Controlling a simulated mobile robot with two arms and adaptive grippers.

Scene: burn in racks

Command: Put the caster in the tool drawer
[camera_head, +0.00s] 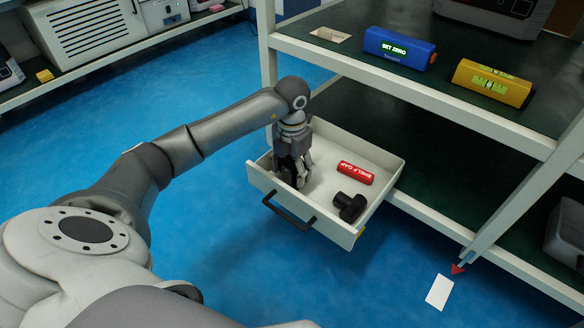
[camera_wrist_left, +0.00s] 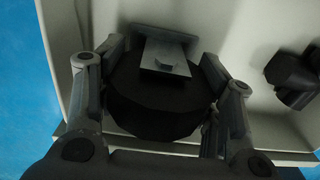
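The tool drawer (camera_head: 262,183) is pulled out from under the bench, a pale open box with a dark handle. My left gripper (camera_head: 293,178) points down inside its left part. In the left wrist view the caster (camera_wrist_left: 155,105), a dark round wheel with a grey plate (camera_wrist_left: 166,54), sits between the two fingers (camera_wrist_left: 162,75). The fingers lie close against both its sides and look shut on it. In the head view the fingers mostly hide the caster. Whether it touches the drawer floor, I cannot tell. My right gripper is not in view.
In the drawer lie a red "SHELF GAP" piece (camera_head: 355,173) and a black fitting (camera_head: 349,207), which also shows in the left wrist view (camera_wrist_left: 292,78). On the bench above are a blue device (camera_head: 399,48) and a yellow level (camera_head: 492,83). A white card (camera_head: 439,291) lies on the floor.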

